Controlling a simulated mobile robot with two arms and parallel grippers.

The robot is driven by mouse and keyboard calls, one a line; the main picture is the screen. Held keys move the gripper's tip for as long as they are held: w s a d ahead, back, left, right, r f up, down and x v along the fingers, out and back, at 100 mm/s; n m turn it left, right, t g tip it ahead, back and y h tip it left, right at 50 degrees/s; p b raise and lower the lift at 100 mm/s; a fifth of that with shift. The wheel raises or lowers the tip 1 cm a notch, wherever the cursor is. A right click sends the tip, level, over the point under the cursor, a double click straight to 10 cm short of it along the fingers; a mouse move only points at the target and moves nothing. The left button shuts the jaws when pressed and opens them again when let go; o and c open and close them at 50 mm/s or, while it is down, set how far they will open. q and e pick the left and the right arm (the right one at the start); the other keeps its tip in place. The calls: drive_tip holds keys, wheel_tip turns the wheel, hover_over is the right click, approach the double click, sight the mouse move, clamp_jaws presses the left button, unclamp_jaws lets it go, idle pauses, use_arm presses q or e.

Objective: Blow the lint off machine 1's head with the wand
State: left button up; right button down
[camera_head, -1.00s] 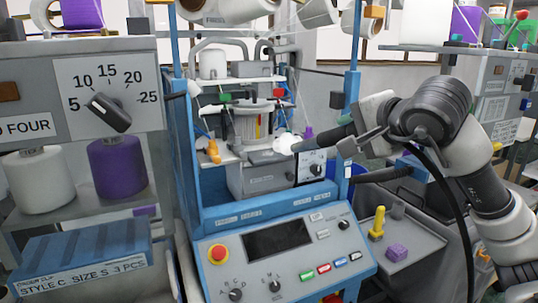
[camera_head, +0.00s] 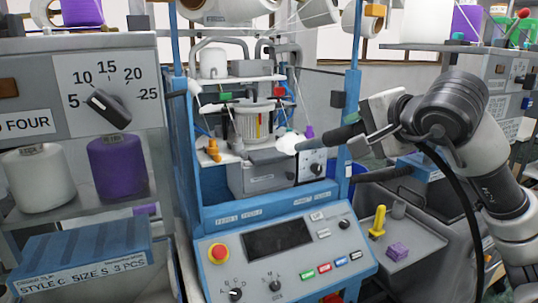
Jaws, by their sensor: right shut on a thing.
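The blue-framed knitting machine (camera_head: 190,150) stands in the middle, with its grey head (camera_head: 255,125) inside the frame. A white fluffy clump of lint (camera_head: 287,141) sits at the right side of the head. My right gripper (camera_head: 370,128) is shut on the dark wand (camera_head: 335,138), which points left into the frame. The wand's tip lies close to the lint; I cannot tell whether they touch. The gripper's fingers are partly hidden by the wand and its own body. My left gripper is not in view.
The frame's right blue post (camera_head: 353,75) stands close to the wand. Below is a control panel (camera_head: 285,255) with a red button (camera_head: 218,252). A grey tray (camera_head: 428,243) at right holds a yellow piece (camera_head: 378,222) and a purple block (camera_head: 398,251). A dial box (camera_head: 60,75) stands left.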

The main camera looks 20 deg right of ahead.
drive_tip(key=s+f+b+v, duration=0.1)
drive_tip(key=f+v, duration=0.1)
drive_tip(key=v, duration=1)
drive_tip(key=shift+s+f, duration=0.3)
drive_tip(key=shift+w, duration=0.1)
